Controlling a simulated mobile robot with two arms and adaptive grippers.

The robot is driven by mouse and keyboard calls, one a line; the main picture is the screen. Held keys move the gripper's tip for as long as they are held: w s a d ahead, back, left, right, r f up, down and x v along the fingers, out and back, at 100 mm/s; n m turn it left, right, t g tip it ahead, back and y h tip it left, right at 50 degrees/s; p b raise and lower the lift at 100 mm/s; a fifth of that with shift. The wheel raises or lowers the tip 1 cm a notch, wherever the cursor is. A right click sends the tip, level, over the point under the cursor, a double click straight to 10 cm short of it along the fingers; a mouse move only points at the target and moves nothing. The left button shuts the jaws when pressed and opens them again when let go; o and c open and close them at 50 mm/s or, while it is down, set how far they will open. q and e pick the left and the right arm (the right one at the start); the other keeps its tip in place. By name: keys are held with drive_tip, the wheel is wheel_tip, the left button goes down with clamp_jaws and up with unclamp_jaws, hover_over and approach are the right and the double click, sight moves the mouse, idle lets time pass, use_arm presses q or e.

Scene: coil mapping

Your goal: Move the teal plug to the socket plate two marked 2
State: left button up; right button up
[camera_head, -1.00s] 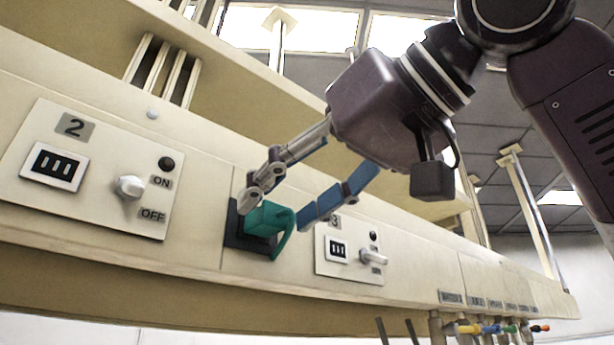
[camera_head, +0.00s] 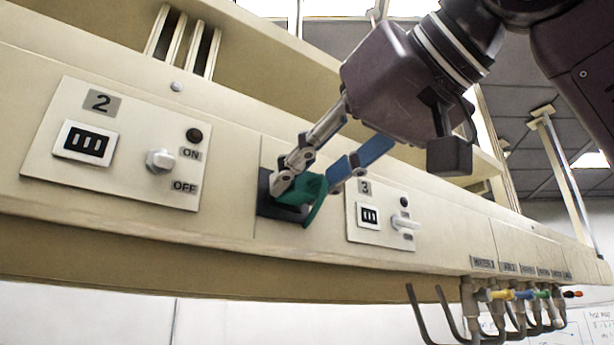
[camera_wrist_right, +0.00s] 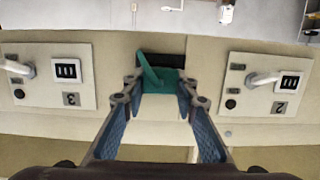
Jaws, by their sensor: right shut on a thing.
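The teal plug (camera_head: 316,200) sits at a dark square base (camera_head: 264,192) on the panel, between plates 2 and 3. My right gripper (camera_head: 308,178) has its two fingers at opposite sides of the plug and is shut on it. In the right wrist view the plug (camera_wrist_right: 163,78) lies between the fingertips (camera_wrist_right: 160,94), in front of the dark base. Socket plate two (camera_head: 130,118), marked 2, is at the left, with an empty slotted socket (camera_head: 85,146), a white knob (camera_head: 160,161) and ON/OFF labels. My left gripper is not in view.
Plate 3 (camera_head: 385,232) with its own socket and knob is close to the right of the plug. Pipes with coloured handles (camera_head: 520,294) hang at the lower right. A shelf ledge (camera_head: 270,60) runs above the panel.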

sight(310, 182)
drive_tip(key=c, duration=0.3)
drive_tip(key=shift+c, duration=0.2)
drive_tip(key=shift+s+d, duration=0.1)
drive_tip(key=shift+s+d, duration=0.45)
drive_tip(key=shift+s, duration=0.2)
drive_tip(key=shift+s+d+b, duration=0.25)
drive_tip(key=shift+s+b, duration=0.05)
drive_tip(key=shift+s+d, duration=0.25)
drive_tip(key=shift+s, duration=0.1)
drive_tip(key=shift+f+b+v, duration=0.1)
drive_tip(key=shift+b+v, duration=0.05)
drive_tip(key=shift+v, duration=0.45)
drive_tip(key=shift+f+b+v, duration=0.15)
drive_tip(key=shift+v, duration=0.5)
